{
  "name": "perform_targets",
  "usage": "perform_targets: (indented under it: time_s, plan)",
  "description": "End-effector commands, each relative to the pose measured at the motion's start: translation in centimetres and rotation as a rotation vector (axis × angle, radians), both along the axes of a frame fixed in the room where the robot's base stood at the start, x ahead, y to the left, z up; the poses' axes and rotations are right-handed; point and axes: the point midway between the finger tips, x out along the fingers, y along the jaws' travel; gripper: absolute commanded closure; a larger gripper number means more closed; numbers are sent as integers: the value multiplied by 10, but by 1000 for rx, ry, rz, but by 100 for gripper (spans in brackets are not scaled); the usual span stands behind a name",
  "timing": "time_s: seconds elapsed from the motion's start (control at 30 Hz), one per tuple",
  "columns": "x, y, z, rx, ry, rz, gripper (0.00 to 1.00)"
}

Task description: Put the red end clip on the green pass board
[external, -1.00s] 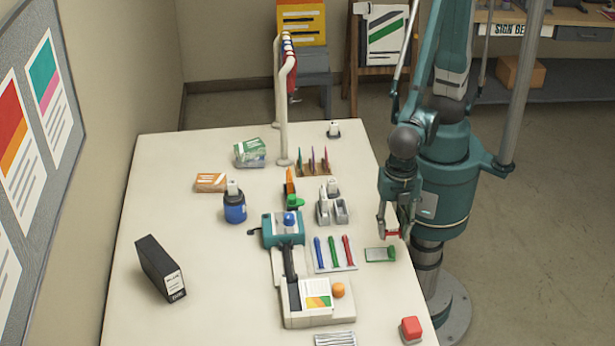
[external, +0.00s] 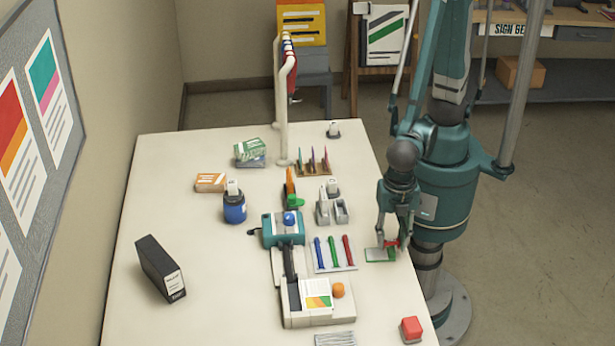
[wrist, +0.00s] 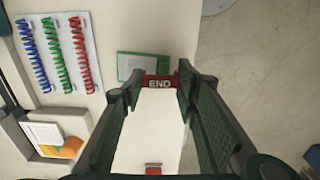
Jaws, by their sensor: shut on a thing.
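The red end clip (wrist: 160,82), marked "END", is between the fingertips of my gripper (wrist: 157,84). My gripper is shut on it. In the external view the clip (external: 390,243) shows as a small red piece at the fingertips. The green pass board (wrist: 138,64) lies flat near the right table edge, just beyond the clip in the wrist view. In the external view my gripper (external: 391,244) is low over the board (external: 375,255) and partly hides it. I cannot tell whether the clip touches the board.
A white tray (external: 318,267) with blue, green and red combs lies left of the board. The teal laminator (external: 283,235) stands further left. A red block (external: 411,328) sits near the front right corner. The table's right edge is close to my gripper.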

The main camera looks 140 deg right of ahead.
Motion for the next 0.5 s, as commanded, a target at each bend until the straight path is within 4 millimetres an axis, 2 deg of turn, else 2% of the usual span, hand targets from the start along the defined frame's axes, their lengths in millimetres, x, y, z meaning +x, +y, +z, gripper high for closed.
perform_targets:
  time_s: [0.5]
  plan:
    - [0, 0, -12, 0, 0, 0, 75]
